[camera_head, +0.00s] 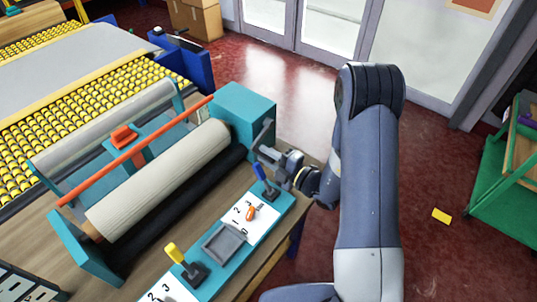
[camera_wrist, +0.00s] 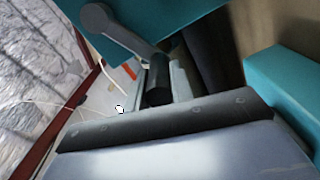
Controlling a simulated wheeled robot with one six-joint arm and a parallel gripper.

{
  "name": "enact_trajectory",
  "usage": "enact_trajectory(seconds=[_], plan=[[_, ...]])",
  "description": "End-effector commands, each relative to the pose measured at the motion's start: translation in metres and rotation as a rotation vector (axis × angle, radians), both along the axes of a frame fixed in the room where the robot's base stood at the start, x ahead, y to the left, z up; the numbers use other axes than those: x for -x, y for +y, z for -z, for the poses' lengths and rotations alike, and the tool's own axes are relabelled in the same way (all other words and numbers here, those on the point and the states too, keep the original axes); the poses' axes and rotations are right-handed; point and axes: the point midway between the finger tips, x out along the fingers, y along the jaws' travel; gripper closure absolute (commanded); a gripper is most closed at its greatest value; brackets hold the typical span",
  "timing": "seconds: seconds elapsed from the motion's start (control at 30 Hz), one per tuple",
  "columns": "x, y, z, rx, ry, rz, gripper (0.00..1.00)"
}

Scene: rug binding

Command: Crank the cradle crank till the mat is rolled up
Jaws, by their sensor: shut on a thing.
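The cradle (camera_head: 70,240) has teal end frames, an orange bar across the top and a teal housing (camera_head: 238,105) at its right end. The mat (camera_head: 165,180) is a cream ribbed roll lying along the cradle, with a dark roller beside it. The crank (camera_head: 264,133) is a grey arm on the housing's right side; it also shows in the wrist view (camera_wrist: 118,28), with a black handle. My gripper (camera_head: 270,156) is shut on that handle, which sits between the fingers in the wrist view (camera_wrist: 158,88). The handle is mostly hidden in the head view.
A teal control strip on the bench holds a blue lever (camera_head: 265,182), a yellow lever (camera_head: 187,265), an orange pointer (camera_head: 250,213) and a grey tray (camera_head: 225,243). A yellow-roller conveyor (camera_head: 90,95) stands behind left. A green cart (camera_head: 490,170) stands right. Red floor between is mostly clear.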

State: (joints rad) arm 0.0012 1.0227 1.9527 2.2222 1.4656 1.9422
Motion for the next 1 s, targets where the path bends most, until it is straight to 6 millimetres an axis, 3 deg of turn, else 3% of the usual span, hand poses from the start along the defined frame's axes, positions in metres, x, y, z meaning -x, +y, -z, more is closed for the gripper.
enact_trajectory(seconds=[0.03,0.57,0.6,0.83,1.0], plan=[[-0.0029,-0.0007,-0.0068,-0.004,-0.016,0.004,1.00],[-0.0041,-0.0013,-0.0094,-0.004,-0.022,0.008,1.00],[-0.0042,-0.0013,-0.0095,-0.004,-0.022,0.009,0.76],[-0.0027,-0.0009,-0.0072,-0.002,-0.015,0.007,0.57],[-0.0017,-0.0004,-0.0057,-0.001,-0.011,0.005,0.56]])
